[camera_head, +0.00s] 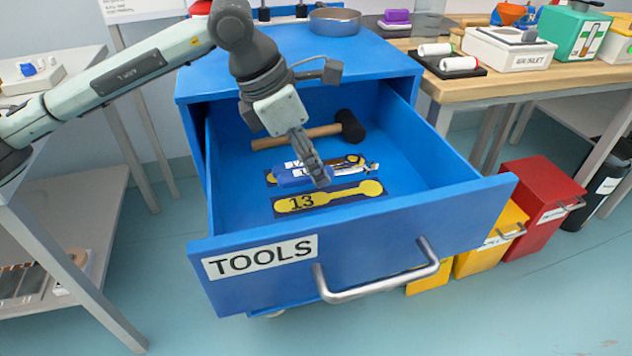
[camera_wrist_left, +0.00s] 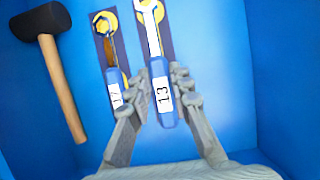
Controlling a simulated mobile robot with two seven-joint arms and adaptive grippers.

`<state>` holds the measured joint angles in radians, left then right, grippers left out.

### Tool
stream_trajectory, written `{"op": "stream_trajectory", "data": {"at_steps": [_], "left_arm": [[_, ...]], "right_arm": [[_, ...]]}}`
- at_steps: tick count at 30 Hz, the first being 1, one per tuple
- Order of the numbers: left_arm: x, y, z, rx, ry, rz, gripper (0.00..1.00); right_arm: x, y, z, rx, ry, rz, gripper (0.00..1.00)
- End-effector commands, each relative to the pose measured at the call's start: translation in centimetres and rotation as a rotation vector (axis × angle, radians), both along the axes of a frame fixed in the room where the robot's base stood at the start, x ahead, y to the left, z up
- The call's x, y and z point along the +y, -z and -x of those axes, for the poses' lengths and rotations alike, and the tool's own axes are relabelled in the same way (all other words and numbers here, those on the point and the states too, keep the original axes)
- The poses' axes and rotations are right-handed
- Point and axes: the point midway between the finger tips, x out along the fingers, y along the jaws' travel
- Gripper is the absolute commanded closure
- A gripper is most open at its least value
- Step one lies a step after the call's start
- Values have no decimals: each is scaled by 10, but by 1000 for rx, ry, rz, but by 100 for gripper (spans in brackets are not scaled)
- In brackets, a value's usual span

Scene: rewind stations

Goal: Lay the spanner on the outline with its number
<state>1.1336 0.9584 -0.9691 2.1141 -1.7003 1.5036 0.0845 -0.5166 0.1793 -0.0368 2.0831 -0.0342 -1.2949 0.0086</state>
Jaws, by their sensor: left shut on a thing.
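My left gripper (camera_head: 314,178) reaches down into the open blue drawer. In the left wrist view its fingers (camera_wrist_left: 157,105) are shut on the blue handle of a spanner (camera_wrist_left: 162,88) labelled 13, with a silver shaft. The head view shows this spanner (camera_head: 291,181) raised above the drawer floor. The yellow outline numbered 13 (camera_head: 345,192) on a dark strip lies bare nearest the drawer front; in the left wrist view the spanner covers most of its strip (camera_wrist_left: 168,44). A second spanner (camera_wrist_left: 114,84), labelled 17, lies on the neighbouring outline (camera_wrist_left: 98,48). My right gripper is out of view.
A mallet (camera_head: 312,131) lies farther back in the drawer. The drawer's front wall (camera_head: 390,240), labelled TOOLS, and its side walls surround the space. The drawer floor (camera_head: 420,175) is free to the right. A wooden bench (camera_head: 545,78) stands at right.

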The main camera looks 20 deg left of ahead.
Motion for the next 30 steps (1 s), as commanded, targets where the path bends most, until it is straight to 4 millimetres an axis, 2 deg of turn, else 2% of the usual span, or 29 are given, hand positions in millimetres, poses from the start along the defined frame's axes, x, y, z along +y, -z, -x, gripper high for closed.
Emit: {"op": "stream_trajectory", "data": {"at_steps": [11,22,23,27,30], "left_arm": [[0,40,0,2,-1,0,100],[0,43,0,-1,1,1,100],[0,43,0,0,0,0,78],[0,42,0,0,0,0,60],[0,42,0,0,0,0,59]], "right_arm": [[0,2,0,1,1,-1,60],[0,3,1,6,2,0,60],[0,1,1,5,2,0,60],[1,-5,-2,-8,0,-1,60],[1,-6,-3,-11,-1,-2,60]]}}
